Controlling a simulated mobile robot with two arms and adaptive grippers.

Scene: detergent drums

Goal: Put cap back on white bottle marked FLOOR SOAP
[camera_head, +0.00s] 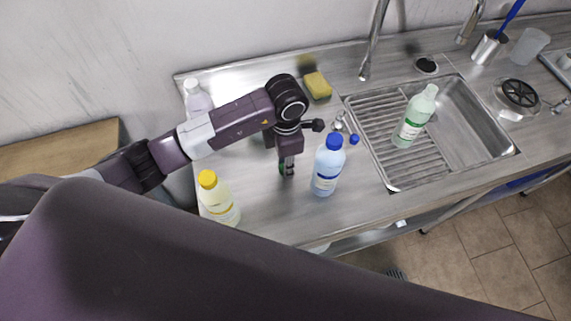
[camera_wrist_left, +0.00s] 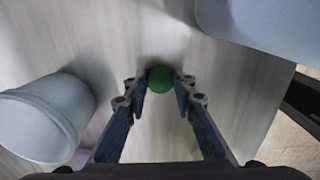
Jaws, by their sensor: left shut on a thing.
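My left gripper (camera_head: 288,172) points down over the steel counter, between the yellow-capped and blue-capped bottles. In the left wrist view its fingertips (camera_wrist_left: 160,88) are shut on a round green cap (camera_wrist_left: 160,77); a bit of green also shows beside the fingers in the head view. A pale bottle with a green label (camera_head: 411,122) leans tilted in the sink. A blue-capped bottle (camera_head: 327,168) and a yellow-capped bottle (camera_head: 218,198) stand upright on the counter. The label words are too small to read, so I cannot tell which bottle says FLOOR SOAP. My right gripper is not in view.
A clear pale bottle (camera_head: 197,98) stands at the back left. A yellow sponge (camera_head: 318,85) and a small blue cap (camera_head: 354,139) lie on the counter. The sink (camera_head: 487,130) has a ribbed drainer, with a tap (camera_head: 370,50) behind it. A cup with a blue brush (camera_head: 487,47) stands further right.

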